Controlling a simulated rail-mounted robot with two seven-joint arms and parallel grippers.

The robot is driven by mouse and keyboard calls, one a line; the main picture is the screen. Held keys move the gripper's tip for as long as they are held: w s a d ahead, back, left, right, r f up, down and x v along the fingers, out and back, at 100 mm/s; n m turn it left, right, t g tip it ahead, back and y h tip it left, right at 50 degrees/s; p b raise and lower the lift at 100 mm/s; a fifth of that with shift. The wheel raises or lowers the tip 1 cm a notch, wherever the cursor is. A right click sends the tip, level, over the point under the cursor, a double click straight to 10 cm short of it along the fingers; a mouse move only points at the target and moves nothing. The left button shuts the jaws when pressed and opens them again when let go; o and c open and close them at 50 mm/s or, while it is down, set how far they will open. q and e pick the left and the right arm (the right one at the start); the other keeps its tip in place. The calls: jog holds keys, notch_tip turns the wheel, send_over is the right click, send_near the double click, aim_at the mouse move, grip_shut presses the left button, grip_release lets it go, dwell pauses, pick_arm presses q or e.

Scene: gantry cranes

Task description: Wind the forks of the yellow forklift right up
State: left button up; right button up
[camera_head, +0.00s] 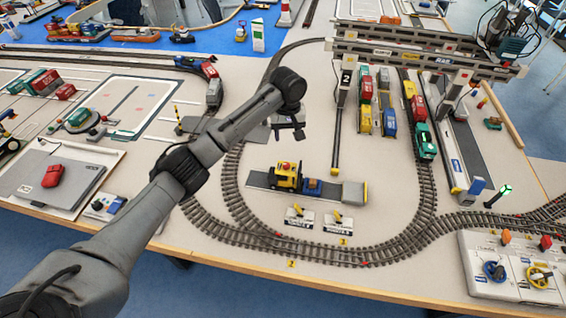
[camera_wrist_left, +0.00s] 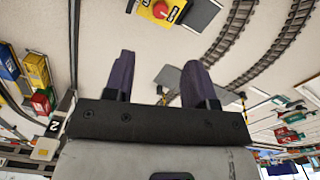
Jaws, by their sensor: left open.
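The yellow forklift (camera_head: 287,176) stands on a dark grey strip inside the track loop, with a red knob on its top. A blue block (camera_head: 313,187) is just to its right. The forks are too small to make out. In the left wrist view the yellow body and red knob (camera_wrist_left: 168,11) are cut by the top edge. My left gripper (camera_head: 289,133) is open and empty, above the table behind the forklift and apart from it. Its two dark fingers (camera_wrist_left: 158,62) are spread in the wrist view. My right gripper is not in view.
Two small yellow-handled levers (camera_head: 318,217) stand in front of the strip. Curved track (camera_head: 232,190) runs around it. A gantry crane (camera_head: 400,55) with a post marked 2 rises behind to the right, near coloured wagons (camera_head: 376,105). A control panel (camera_head: 520,268) sits at front right.

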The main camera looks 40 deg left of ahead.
aim_at(286, 164)
pick_arm(q)
jog(key=shift+n, duration=0.5)
notch_tip(286, 164, down, 14)
jog(key=b, duration=0.3)
jog(key=shift+r, duration=0.1)
jog(key=shift+c, duration=0.5)
